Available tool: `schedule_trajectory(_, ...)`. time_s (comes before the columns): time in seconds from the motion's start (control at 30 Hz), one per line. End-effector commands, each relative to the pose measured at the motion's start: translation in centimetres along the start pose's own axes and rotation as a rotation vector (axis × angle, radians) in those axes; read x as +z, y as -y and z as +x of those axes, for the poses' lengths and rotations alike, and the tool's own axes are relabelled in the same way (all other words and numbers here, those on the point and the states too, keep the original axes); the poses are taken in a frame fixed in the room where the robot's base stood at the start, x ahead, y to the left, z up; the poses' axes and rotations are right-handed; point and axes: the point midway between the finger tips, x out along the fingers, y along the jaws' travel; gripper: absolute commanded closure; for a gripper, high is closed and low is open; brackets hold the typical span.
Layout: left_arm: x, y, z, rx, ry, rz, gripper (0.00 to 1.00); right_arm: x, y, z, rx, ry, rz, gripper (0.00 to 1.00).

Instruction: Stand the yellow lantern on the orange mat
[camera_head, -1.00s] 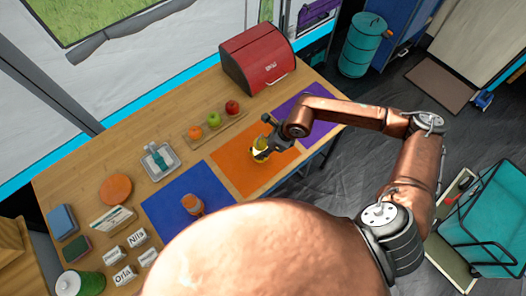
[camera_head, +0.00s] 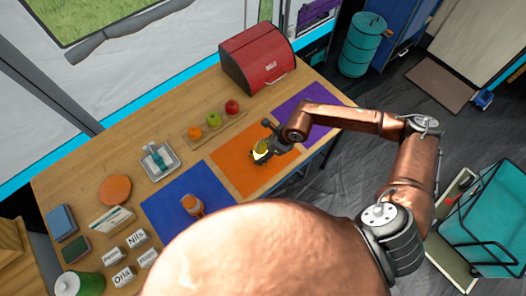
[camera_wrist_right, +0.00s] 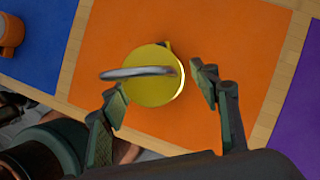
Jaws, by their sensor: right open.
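The yellow lantern (camera_head: 261,148) stands on the orange mat (camera_head: 231,166). In the right wrist view the lantern (camera_wrist_right: 153,88) shows from above, its grey handle across its round top, with orange mat (camera_wrist_right: 215,35) around it. My right gripper (camera_head: 268,139) is at the lantern. In the wrist view its fingers (camera_wrist_right: 160,90) are spread apart, one on each side of the lantern, with a gap visible on the right side; on the left I cannot tell whether the finger touches. My left gripper is not in view.
A blue mat (camera_head: 165,210) with an orange mug (camera_head: 192,205) lies to the left, a purple mat (camera_head: 322,112) to the right. A fruit board (camera_head: 233,124) and a red bread box (camera_head: 254,58) stand behind. Bare table lies around the fruit board.

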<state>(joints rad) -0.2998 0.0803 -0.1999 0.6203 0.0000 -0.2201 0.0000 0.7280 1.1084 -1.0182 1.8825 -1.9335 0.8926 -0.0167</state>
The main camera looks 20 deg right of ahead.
Motion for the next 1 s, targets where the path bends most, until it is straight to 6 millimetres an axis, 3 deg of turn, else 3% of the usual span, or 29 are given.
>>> schedule_trajectory(0.27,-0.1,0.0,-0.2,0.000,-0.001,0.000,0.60,0.1,0.1,-0.9,-0.002,0.001,0.000,0.44)
schedule_trajectory(0.7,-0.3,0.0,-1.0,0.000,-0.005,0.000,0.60,0.0,0.0,-9.4,-0.002,-0.001,-0.001,0.44)
schedule_trajectory(1.0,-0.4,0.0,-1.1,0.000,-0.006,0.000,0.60,0.1,0.0,-12.1,0.000,0.000,0.000,0.44)
